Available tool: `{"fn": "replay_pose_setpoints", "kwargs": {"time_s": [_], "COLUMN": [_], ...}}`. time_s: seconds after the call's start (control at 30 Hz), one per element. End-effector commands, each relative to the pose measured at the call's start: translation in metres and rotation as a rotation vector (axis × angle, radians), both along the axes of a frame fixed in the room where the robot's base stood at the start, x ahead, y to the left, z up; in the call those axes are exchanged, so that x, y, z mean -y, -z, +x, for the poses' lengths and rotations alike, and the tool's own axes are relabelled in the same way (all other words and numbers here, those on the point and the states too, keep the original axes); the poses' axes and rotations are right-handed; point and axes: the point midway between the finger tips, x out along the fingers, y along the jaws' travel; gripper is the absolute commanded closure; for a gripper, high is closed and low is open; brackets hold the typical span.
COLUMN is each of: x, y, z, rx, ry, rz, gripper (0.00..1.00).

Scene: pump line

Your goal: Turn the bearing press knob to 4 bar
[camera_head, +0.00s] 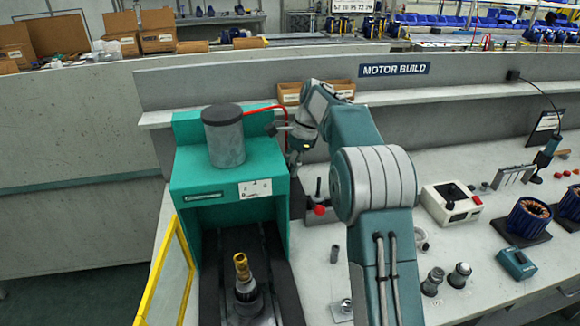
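The teal bearing press (185,190) stands left of centre, with a grey cylinder (224,140) with a dark cap on top. A small white plate (255,187) on its front carries tiny marks that look like a scale; 2 and 4 seem readable. I cannot clearly make out the knob or its setting. My arm reaches in from the lower right. My gripper (297,160) is small and dark at the press's upper right side, close to the red hose. I cannot tell whether it touches the press or how its fingers stand.
A brass-topped shaft (243,275) stands in the press bay. A yellow-framed guard (178,265) is at the press's left. A red ball handle (319,210) is just right of the press. A white box (450,203) and a blue stator (527,217) stand farther right on the bench.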

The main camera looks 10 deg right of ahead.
Motion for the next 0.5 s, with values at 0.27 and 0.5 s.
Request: {"fn": "replay_pose_setpoints", "kwargs": {"time_s": [0.27, 0.5], "x": [-0.0002, -0.0002], "y": [0.0022, 0.0018], "z": [0.0011, 0.0009], "rx": [0.001, 0.002], "ry": [-0.021, -0.02], "rz": [-0.001, 0.001], "gripper": [1.0, 0.18]}}
